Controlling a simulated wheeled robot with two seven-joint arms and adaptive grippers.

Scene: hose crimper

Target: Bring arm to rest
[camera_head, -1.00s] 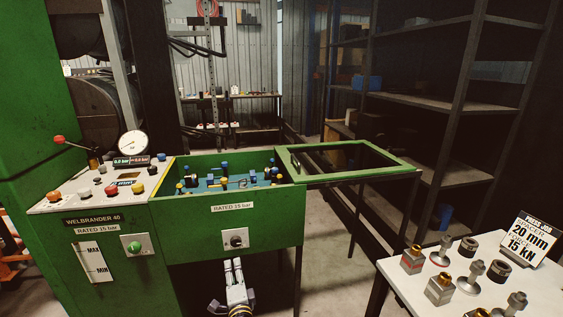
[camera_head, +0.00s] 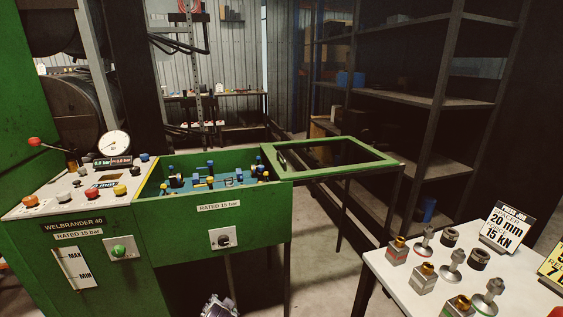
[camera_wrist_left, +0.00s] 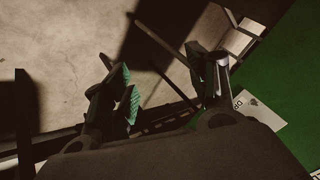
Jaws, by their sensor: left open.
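My left gripper (camera_wrist_left: 165,95) is open and empty in the left wrist view, its two fingers wide apart with green pads. Bare floor lies beyond it, with a green machine side at the right. In the head view only a silver piece of my arm (camera_head: 218,307) shows at the bottom edge, in front of the green crimper (camera_head: 150,245); the fingers cannot be made out there. My right gripper is not in view.
The crimper's control panel (camera_head: 60,198) has a gauge and red-tipped lever. An open green frame (camera_head: 385,160) juts right from its tub. A white table (camera_head: 400,275) with several metal fittings and signs stands at lower right. Dark shelves (camera_head: 430,100) stand behind.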

